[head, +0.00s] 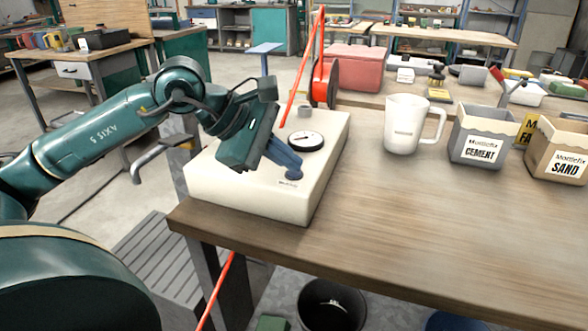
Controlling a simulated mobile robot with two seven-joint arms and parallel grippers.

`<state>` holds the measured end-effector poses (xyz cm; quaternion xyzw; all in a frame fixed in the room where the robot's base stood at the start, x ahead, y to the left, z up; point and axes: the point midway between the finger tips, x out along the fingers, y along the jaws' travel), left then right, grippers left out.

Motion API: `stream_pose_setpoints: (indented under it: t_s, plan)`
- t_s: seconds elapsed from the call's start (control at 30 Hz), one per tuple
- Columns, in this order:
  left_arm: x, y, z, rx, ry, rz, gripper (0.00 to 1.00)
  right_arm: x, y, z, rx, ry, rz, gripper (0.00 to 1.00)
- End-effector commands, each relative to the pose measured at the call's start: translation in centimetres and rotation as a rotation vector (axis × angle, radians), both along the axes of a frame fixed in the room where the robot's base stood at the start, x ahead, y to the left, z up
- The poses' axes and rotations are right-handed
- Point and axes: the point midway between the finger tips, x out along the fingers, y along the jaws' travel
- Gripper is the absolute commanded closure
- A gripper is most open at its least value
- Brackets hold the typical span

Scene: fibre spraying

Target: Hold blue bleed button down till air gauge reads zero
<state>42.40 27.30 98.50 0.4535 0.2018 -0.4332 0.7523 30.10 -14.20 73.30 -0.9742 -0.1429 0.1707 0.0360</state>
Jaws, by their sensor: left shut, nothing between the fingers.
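A cream-coloured air unit (240,189) sits at the left end of the wooden bench. A round white air gauge (306,140) with a dark rim is set in its top; its needle is too small to read. My left gripper (292,173) comes in from the left over the unit, tilted down, with its fingers shut and nothing held. Its blue-grey fingertips reach the top of the unit just in front of the gauge. The blue bleed button is not clearly separable from the fingertips, so I cannot tell whether it is pressed. My right gripper is not in view.
A red hose (303,68) rises behind the unit by a red reel (325,82). A white jug (404,124), a cement box (482,137) and a sand box (558,148) stand to the right. The bench front (420,220) is bare. A black bucket (331,304) stands below.

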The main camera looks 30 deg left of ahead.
Motion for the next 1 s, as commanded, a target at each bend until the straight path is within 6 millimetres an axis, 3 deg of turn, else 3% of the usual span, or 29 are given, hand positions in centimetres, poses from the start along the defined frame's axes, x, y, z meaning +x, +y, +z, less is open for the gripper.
stream_pose_setpoints:
  t_s: [0.33, 0.77, 1.0]
  plan:
    - [0.0, 0.0, 1.6, 0.000, 0.002, 0.000, 1.00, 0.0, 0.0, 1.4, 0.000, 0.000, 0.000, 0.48]
    - [0.0, 0.0, 1.9, 0.000, 0.000, 0.000, 1.00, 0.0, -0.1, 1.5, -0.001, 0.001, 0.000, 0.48]
    - [0.0, 0.0, 4.2, -0.001, -0.001, 0.000, 1.00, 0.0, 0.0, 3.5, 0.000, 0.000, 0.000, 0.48]
